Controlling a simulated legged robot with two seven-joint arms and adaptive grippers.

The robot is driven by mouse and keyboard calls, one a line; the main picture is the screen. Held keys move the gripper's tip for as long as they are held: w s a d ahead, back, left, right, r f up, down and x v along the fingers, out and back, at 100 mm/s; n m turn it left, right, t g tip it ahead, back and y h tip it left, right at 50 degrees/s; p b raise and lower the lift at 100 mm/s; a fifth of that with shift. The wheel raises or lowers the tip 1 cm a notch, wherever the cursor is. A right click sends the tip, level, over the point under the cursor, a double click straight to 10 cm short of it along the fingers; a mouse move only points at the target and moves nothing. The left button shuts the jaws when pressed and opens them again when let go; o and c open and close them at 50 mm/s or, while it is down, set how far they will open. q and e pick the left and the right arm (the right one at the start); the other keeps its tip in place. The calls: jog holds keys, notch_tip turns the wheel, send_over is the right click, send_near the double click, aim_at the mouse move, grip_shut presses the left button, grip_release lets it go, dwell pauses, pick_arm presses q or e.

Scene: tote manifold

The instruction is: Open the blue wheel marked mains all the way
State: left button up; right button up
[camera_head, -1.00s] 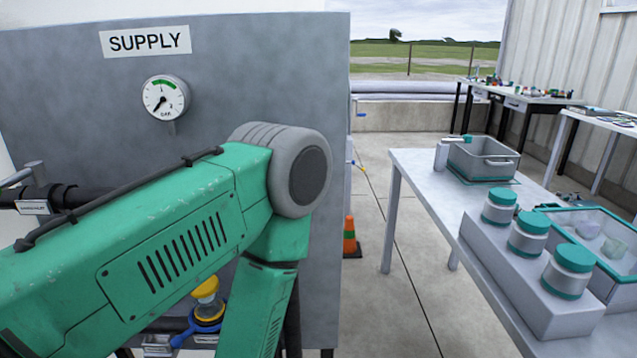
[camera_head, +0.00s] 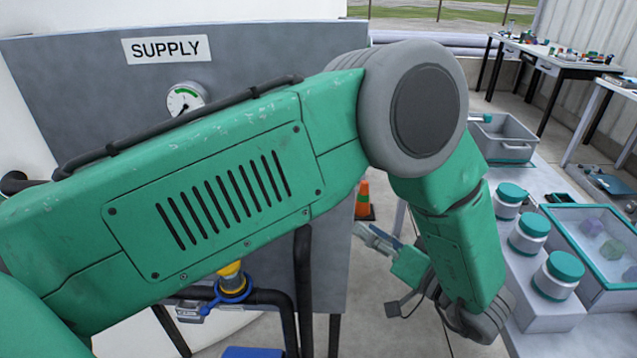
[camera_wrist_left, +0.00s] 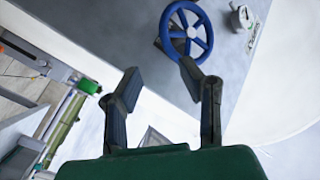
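A blue spoked wheel (camera_wrist_left: 187,30) shows at the top of the left wrist view, in front of a grey panel. I cannot read a mark on it. My left gripper (camera_wrist_left: 159,70) has its two dark fingers spread apart with nothing between them, and the wheel lies beyond the right fingertip. In the head view my left gripper (camera_head: 368,238) is to the right of the supply panel (camera_head: 90,90), pointing up and left. A blue piece (camera_head: 252,352) is cut off at the bottom edge of the head view; I cannot tell whether it is the wheel. My right gripper is out of view.
A gauge (camera_head: 185,98) is partly hidden by my left arm. A yellow-topped valve with a blue ring (camera_head: 232,288) sits on dark pipes below. To the right, a table holds teal-lidded jars (camera_head: 557,275) and a grey bin (camera_head: 503,138). An orange cone (camera_head: 363,200) stands on the floor.

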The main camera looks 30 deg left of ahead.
pick_arm(q)
jog(key=x, duration=0.4)
jog(key=p+x, duration=0.1)
jog(key=x, duration=0.8)
jog(key=shift+s+a+r+p, duration=0.1)
jog(key=shift+s+a+p, duration=0.15)
jog(key=shift+a, duration=0.2)
grip_shut()
